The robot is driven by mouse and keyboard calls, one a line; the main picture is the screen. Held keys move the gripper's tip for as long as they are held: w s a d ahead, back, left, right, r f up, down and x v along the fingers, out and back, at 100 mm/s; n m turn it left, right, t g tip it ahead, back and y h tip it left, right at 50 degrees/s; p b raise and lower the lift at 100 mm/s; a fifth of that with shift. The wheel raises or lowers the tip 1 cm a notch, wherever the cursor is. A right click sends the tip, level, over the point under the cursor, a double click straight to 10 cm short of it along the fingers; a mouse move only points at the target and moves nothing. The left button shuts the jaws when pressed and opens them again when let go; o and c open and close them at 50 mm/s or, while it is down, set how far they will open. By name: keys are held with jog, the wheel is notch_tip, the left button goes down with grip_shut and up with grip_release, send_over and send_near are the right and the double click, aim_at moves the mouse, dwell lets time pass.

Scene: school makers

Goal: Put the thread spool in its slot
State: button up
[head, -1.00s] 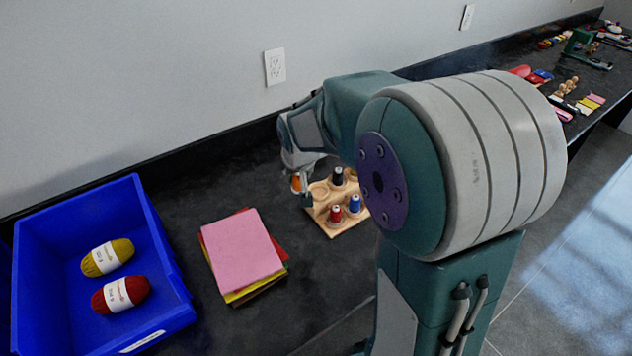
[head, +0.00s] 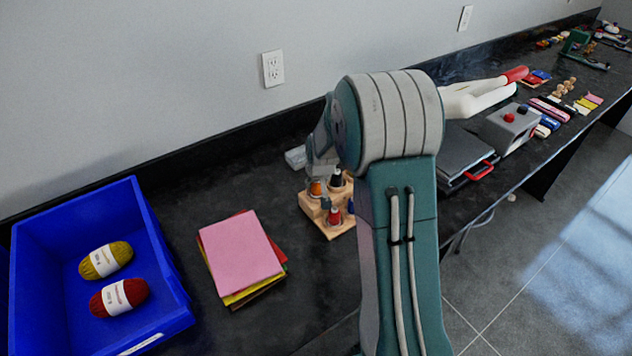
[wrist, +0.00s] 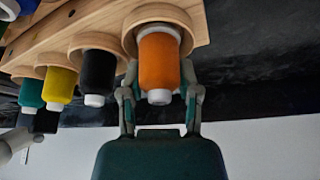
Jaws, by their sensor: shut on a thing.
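An orange thread spool (wrist: 158,62) with white ends is between the two fingers of my gripper (wrist: 160,92), which is shut on it. The spool's far end lies within the round rim of the end slot of the wooden rack (wrist: 200,22); I cannot tell how deep it sits. In the head view the orange spool (head: 316,188) is at the back left of the rack (head: 307,205), with my gripper (head: 322,182) there, partly hidden by my arm.
Black (wrist: 98,72), yellow (wrist: 59,86) and green (wrist: 31,93) spools stand in neighbouring slots. A red spool (head: 334,215) is at the rack's front. Paper sheets (head: 241,250) and a blue bin (head: 168,240) with yarn are to the left. Bare counter lies between sheets and rack.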

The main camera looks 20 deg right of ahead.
jog(key=shift+f, duration=0.2)
jog(key=o, duration=1)
jog(key=shift+r, duration=0.15)
jog(key=shift+r, duration=0.4)
jog(key=s+a+r+n, duration=0.1)
jog(key=s+a+r, duration=0.3)
jog(key=s+r, duration=0.55)
jog(key=s+a+r, duration=0.4)
jog(key=s+r, duration=0.4)
jog(key=r, duration=0.3)
jog(key=shift+n+t+y, duration=0.4)
jog(key=shift+t, duration=0.1)
jog(key=s+a, duration=0.1)
jog(key=s, duration=0.3)
jog(key=s+a, duration=0.1)
jog(key=s, duration=0.4)
jog(key=s+a+r, duration=0.1)
jog(key=s, duration=0.3)
jog(key=shift+s+a, duration=0.15)
jog(key=shift+s, duration=0.05)
